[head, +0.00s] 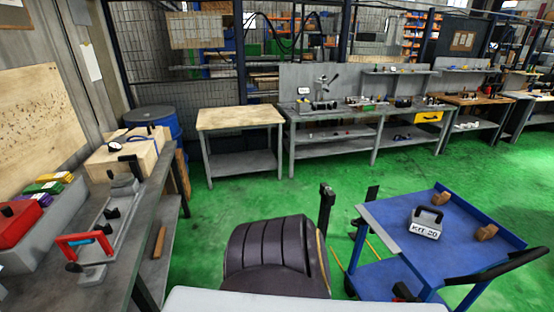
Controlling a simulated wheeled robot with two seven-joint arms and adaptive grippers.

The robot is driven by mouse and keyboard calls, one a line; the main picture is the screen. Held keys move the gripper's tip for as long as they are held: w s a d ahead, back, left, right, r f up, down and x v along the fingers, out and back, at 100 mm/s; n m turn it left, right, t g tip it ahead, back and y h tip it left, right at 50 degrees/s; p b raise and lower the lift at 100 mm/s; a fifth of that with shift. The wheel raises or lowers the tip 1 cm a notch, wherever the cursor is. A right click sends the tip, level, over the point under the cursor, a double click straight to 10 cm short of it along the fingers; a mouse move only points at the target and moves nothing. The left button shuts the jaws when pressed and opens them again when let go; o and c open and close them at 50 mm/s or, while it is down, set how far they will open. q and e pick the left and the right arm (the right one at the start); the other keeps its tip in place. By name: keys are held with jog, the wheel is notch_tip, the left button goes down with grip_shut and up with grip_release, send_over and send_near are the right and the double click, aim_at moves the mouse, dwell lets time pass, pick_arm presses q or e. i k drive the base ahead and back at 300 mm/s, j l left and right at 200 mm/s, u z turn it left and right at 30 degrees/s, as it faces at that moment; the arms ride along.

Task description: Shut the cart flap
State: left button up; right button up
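The blue cart (460,235) stands at the lower right of the head view, with a black handle (500,264) on its right near side. A pale grey strip (380,231), which looks like the cart flap, runs along the left edge of its top. I cannot tell its exact angle or whether it is latched. A grey block marked KIT 20 (425,224), with a dark handle, sits on the cart top. Two small brown pieces, one farther back (441,198) and one at the right (486,232), lie there too. Neither of my grippers shows in this view.
A dark padded chair (275,252) stands left of the cart, close in front of me. A grey bench (150,222) with tools and boxes runs along the left. A wooden-topped table (240,118) and workbenches stand behind. Green floor (420,165) is clear beyond the cart.

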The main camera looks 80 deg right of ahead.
aim_at(375, 227)
jog(key=z, duration=4.2)
jog(key=i+l, duration=0.35)
jog(key=l+u, duration=0.05)
